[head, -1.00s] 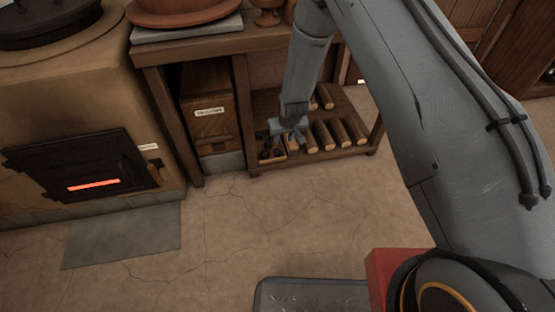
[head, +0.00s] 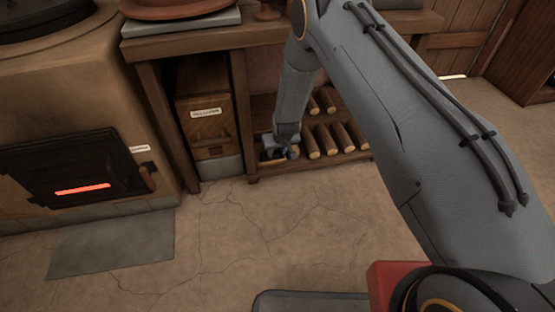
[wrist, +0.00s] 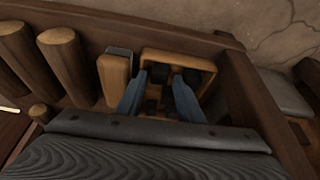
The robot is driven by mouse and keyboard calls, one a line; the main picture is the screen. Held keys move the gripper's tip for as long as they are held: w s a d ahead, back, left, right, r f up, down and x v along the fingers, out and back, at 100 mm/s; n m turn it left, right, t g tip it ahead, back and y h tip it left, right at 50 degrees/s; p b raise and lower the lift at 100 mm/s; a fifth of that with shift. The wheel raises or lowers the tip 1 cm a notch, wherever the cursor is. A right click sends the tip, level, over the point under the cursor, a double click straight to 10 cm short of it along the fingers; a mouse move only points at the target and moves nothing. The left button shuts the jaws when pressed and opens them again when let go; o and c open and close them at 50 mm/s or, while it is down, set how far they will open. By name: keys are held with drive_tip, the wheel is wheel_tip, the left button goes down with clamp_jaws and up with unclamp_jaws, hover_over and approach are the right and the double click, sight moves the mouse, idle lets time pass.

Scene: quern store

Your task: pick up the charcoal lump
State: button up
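Several black charcoal lumps (wrist: 192,76) lie in a small wooden box (wrist: 180,57), seen in the wrist view. The box also shows in the head view (head: 271,162) on the low shelf, partly covered by my gripper. My gripper (wrist: 160,76) is over the box with its two blue-grey fingers spread apart. Dark lumps show between and beyond the fingers, and none looks clamped. I cannot tell how deep the fingertips reach. In the head view my gripper (head: 283,148) reaches down to the box, and the lumps are hardly visible there.
A wooden block with a grey end (wrist: 115,78) stands close beside the box. Several logs (head: 327,139) lie on the shelf to the right. A labelled wooden cabinet (head: 208,120) and a table leg are left of the box. The stove's door (head: 75,165) glows.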

drive_tip(key=shift+s+d+f, duration=0.15)
drive_tip(key=shift+s+f, duration=0.45)
drive_tip(key=shift+f, duration=0.3)
drive_tip(key=shift+c, duration=0.8)
drive_tip(key=shift+d, duration=0.15)
drive_tip(key=c, duration=0.7)
drive_tip(key=shift+o, duration=0.2)
drive_tip(key=shift+s+f, duration=0.1)
drive_tip(key=shift+a, duration=0.2)
clamp_jaws()
wheel_tip(320, 180, up, 10)
drive_tip(key=p, duration=0.8)
drive_tip(key=shift+w, duration=0.3)
drive_tip(key=shift+r, duration=0.2)
